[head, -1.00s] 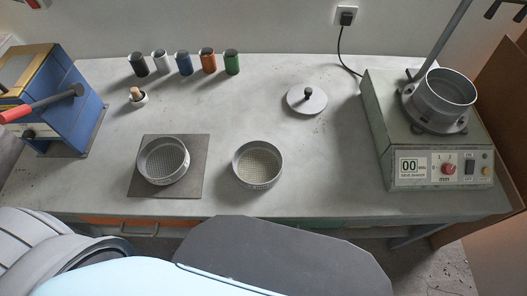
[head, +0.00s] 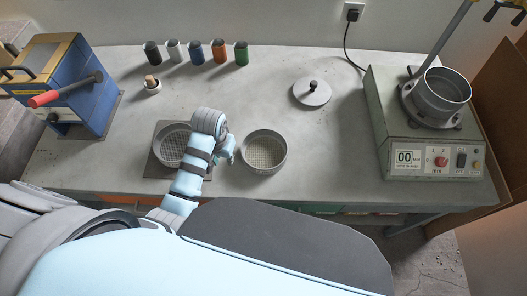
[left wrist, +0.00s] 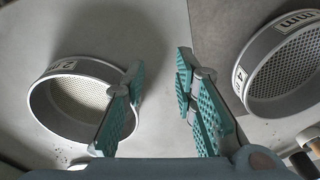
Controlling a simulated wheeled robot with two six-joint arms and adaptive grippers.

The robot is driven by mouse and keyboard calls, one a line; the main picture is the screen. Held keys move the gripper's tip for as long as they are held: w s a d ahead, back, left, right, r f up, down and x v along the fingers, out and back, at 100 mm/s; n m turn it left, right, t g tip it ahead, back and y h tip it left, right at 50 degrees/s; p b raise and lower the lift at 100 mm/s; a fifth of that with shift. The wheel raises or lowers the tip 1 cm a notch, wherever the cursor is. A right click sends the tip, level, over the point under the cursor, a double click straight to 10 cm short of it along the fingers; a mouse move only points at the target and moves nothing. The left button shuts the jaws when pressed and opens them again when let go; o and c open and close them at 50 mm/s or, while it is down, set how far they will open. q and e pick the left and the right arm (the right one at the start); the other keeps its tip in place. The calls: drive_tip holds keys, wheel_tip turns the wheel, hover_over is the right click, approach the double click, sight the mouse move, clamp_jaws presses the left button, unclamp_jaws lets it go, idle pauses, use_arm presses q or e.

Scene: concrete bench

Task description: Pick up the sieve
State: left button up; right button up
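Two round grey metal sieves with mesh floors sit on the bench. One sieve (head: 264,152) rests on bare concrete near the middle; it is at the left in the left wrist view (left wrist: 45,100). The other sieve (head: 172,143) stands on a dark square mat (head: 157,168), partly hidden by my arm; it is at the right in the left wrist view (left wrist: 285,75). My left gripper (head: 229,150) is between them, close to the bare-bench sieve. Its teal fingers (left wrist: 160,103) are open and empty; one overlaps that sieve's wall, contact unclear. My right gripper is not in view.
A sieve shaker (head: 420,125) with a metal ring on top stands at the right. Several coloured canisters (head: 197,51) line the back. A blue machine with a red-handled lever (head: 60,85) stands left.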

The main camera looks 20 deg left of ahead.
use_arm(q)
wheel_tip(320, 180, up, 9)
drive_tip(key=g, duration=0.1)
hover_over(244, 144)
drive_tip(key=shift+h, duration=0.3)
wheel_tip(244, 144, down, 13)
drive_tip(key=shift+w+a+f+b, duration=0.1)
drive_tip(key=shift+w+b, duration=0.05)
drive_tip(key=shift+b, duration=0.95)
drive_tip(key=shift+c, duration=0.2)
clamp_jaws()
